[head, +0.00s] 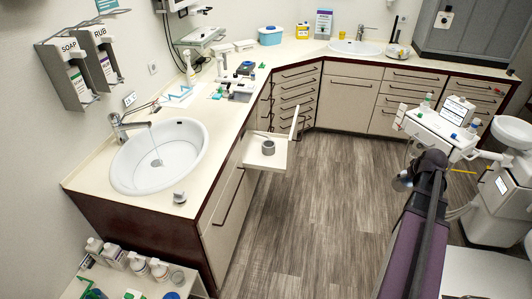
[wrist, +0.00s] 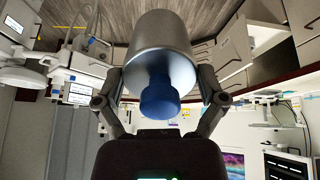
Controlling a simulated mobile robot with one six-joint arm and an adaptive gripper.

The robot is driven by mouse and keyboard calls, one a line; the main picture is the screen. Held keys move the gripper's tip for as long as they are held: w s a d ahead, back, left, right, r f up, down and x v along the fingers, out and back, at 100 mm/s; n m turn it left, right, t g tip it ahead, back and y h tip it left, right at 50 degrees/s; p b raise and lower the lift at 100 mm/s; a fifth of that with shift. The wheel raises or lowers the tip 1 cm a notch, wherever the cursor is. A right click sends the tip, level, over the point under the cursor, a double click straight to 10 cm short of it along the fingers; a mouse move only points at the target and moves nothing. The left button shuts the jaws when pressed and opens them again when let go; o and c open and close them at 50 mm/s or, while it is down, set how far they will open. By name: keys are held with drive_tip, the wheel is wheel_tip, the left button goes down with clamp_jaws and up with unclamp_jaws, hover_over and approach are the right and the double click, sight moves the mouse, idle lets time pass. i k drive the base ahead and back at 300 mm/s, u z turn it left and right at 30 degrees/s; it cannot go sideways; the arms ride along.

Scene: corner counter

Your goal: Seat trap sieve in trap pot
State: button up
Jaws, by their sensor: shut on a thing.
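The trap sieve (wrist: 158,45) is a grey metal cup with a blue knob (wrist: 158,97) on the end facing the wrist camera. My gripper (wrist: 160,82) is shut on it, one finger on each side of the metal wall. The sieve's far end is hidden. A small grey round pot (head: 268,147), which looks like the trap pot, stands upright on a pull-out shelf (head: 252,156) at the left counter's front. The sieve is apart from this pot. In the head view I cannot clearly make out the gripper or sieve near the dark arm at right.
A raised white panel stands at the shelf's right side (head: 294,122). The left counter has a sink (head: 160,155) and a small knobbed item (head: 180,196). A dental unit (head: 445,125) with bottles stands at right. The floor (head: 320,210) between them is clear.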

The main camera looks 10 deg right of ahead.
sight(268, 152)
drive_tip(key=u, duration=0.05)
drive_tip(key=i, duration=0.95)
drive_tip(key=z, duration=0.05)
